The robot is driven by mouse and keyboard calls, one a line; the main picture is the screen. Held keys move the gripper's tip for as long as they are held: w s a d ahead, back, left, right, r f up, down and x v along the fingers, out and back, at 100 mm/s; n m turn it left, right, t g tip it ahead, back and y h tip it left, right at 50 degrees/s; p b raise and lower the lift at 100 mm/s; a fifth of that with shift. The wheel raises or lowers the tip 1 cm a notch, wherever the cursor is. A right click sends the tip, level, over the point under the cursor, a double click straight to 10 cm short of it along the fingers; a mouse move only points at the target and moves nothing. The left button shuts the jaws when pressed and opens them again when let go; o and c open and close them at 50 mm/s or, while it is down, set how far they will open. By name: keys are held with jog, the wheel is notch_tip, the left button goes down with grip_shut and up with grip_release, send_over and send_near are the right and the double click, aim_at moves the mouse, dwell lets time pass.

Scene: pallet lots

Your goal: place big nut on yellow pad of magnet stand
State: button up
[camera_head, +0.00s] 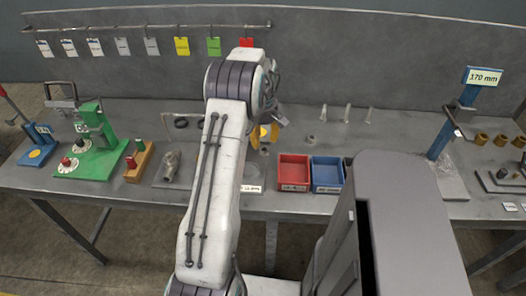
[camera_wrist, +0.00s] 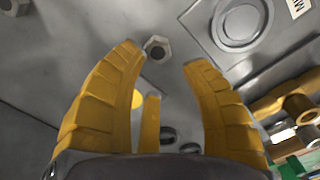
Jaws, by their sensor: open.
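My gripper (camera_wrist: 162,60) is open, its yellow fingers spread above the bench. In the wrist view a grey hex nut (camera_wrist: 157,48) lies just beyond the fingertips, close to the left one, with nothing gripped. A second, dark nut (camera_wrist: 12,6) is cut off at the top left corner. In the head view my gripper (camera_head: 265,138) is partly behind my arm. A blue stand (camera_head: 38,132) at far left has a yellow round pad (camera_head: 36,153) on its base.
Red (camera_head: 293,172) and blue (camera_head: 327,174) bins stand at the bench front. A green press (camera_head: 92,140) and a wooden block (camera_head: 139,162) are at left. A tall blue post (camera_head: 455,115) rises at right.

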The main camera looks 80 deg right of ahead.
aim_at(263, 149)
jog(key=shift+s+f, duration=0.1)
jog(key=shift+f, duration=2.5)
jog(key=shift+o, duration=0.2)
grip_shut()
